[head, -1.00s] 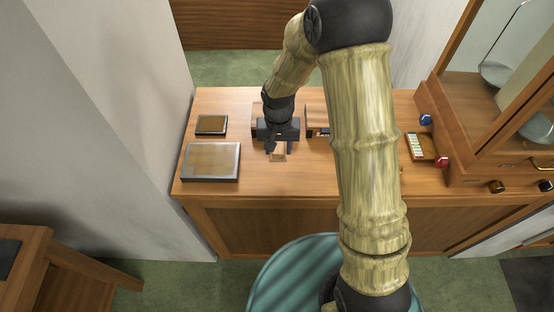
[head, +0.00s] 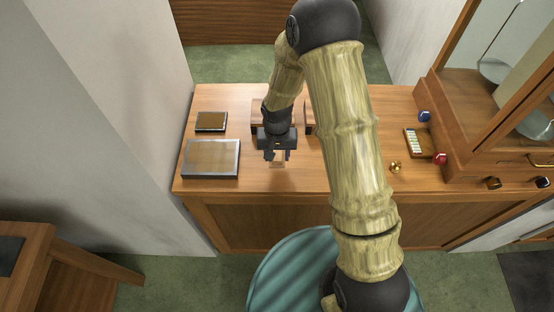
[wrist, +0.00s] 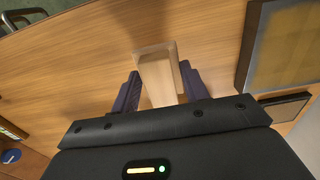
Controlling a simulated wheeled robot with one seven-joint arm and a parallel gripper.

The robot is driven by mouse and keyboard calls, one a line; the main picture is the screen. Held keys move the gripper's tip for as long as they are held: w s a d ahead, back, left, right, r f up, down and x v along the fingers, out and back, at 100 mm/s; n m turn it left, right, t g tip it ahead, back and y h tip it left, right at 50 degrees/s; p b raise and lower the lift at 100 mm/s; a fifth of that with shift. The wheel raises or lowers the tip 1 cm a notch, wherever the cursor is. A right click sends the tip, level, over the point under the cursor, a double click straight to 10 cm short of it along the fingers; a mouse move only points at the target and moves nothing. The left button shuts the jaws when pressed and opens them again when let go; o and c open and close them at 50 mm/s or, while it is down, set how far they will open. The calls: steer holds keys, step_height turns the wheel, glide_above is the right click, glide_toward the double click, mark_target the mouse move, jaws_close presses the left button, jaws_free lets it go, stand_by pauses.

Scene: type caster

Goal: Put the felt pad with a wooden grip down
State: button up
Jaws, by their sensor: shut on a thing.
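My gripper (head: 277,155) is over the front left part of the wooden desk (head: 310,174). It is shut on the felt pad with a wooden grip (wrist: 160,80), whose pale wooden block sits between the two dark fingers in the wrist view. The pad also shows below the fingers in the head view (head: 277,161). The felt face is hidden, and I cannot tell whether the pad touches the desk top.
A large framed plate (head: 211,159) and a smaller one (head: 211,121) lie left of my gripper. Wooden blocks (head: 258,112) stand behind it. A small brass item (head: 395,167), a tray (head: 416,143) and a glass-fronted cabinet (head: 455,165) are at right. Bare desk lies in front.

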mark_target(277, 161)
steer(key=shift+f+p, duration=0.45)
steer(key=shift+f, duration=1.65)
steer(key=shift+f, duration=0.2)
steer(key=o, duration=0.9)
steer(key=shift+r, duration=0.1)
step_height(277, 161, up, 12)
steer(key=b, duration=0.2)
steer(key=shift+r+b, duration=0.15)
steer(key=shift+b, duration=0.2)
